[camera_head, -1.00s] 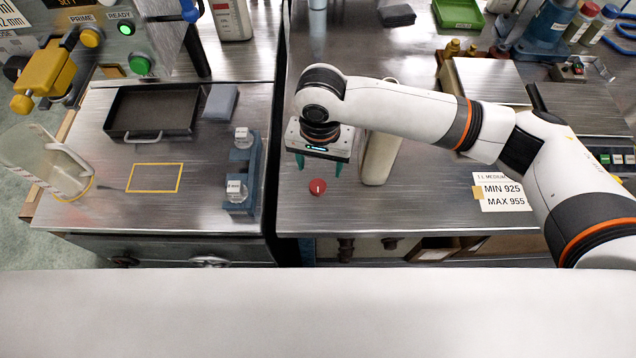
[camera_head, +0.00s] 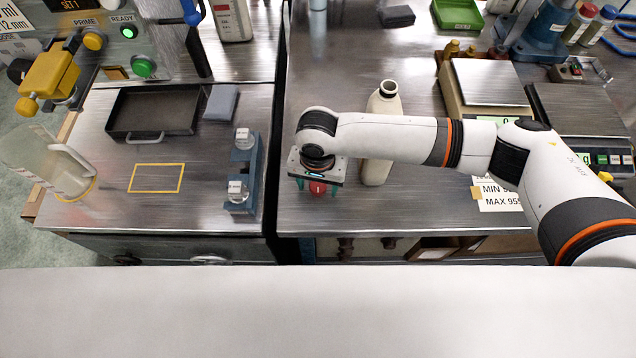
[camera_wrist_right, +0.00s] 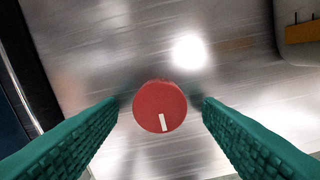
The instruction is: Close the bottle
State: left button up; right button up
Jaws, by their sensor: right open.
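A white bottle (camera_head: 386,105) stands upright on the steel bench, its dark mouth open at the top and its middle hidden behind my right arm. A round red cap (camera_head: 318,188) with a white mark lies on the bench to the left of the bottle. My right gripper (camera_head: 317,184) points down over the cap. In the right wrist view the red cap (camera_wrist_right: 160,107) lies between the two green fingers of my right gripper (camera_wrist_right: 160,103), with a gap on each side. The fingers are open and empty. My left gripper is not in view.
A scale (camera_head: 487,82) stands right of the bottle, with a label card (camera_head: 497,195) in front. A blue holder (camera_head: 243,175) with clear-topped pieces stands to the left, beyond the gap between benches. A black tray (camera_head: 150,110) and a clear jug (camera_head: 50,165) are farther left.

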aim_at(317, 187)
dwell(0.3)
jog(key=c, duration=1.1)
jog(key=shift+o, duration=0.2)
notch_tip(317, 187, up, 10)
